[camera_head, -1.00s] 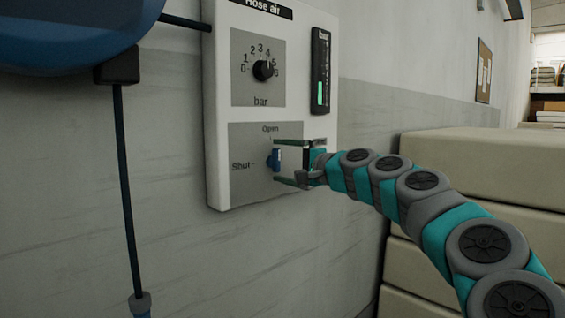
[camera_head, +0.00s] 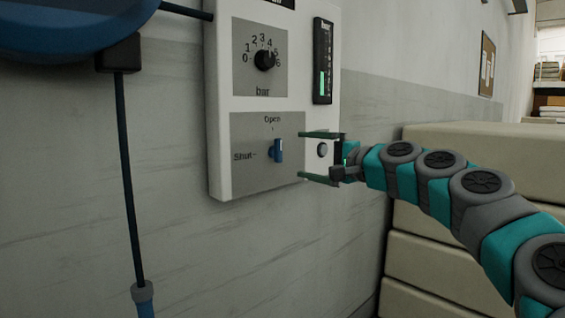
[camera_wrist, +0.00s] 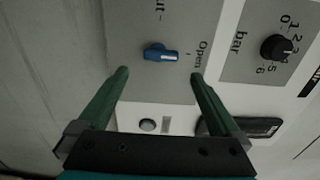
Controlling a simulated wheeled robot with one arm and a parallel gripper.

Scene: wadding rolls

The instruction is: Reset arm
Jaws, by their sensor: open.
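My gripper (camera_head: 318,155) is open and empty in the head view, its two green fingers pointing at the right part of the white wall panel (camera_head: 222,100). A blue valve handle (camera_head: 277,150) sits left of the fingertips, apart from them. The handle stands upright, toward the "Open" mark. In the wrist view the open gripper (camera_wrist: 160,78) frames the blue handle (camera_wrist: 160,54), which lies beyond the fingertips with its white line toward "Open". My arm stretches to the right.
The panel carries a black pressure knob (camera_head: 264,60) and a bar gauge (camera_head: 322,62) with a green level. A round button (camera_head: 322,150) shows between my fingers. A blue reel (camera_head: 70,30) with a hanging hose is at left. Stacked cream blocks (camera_head: 480,150) stand at right.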

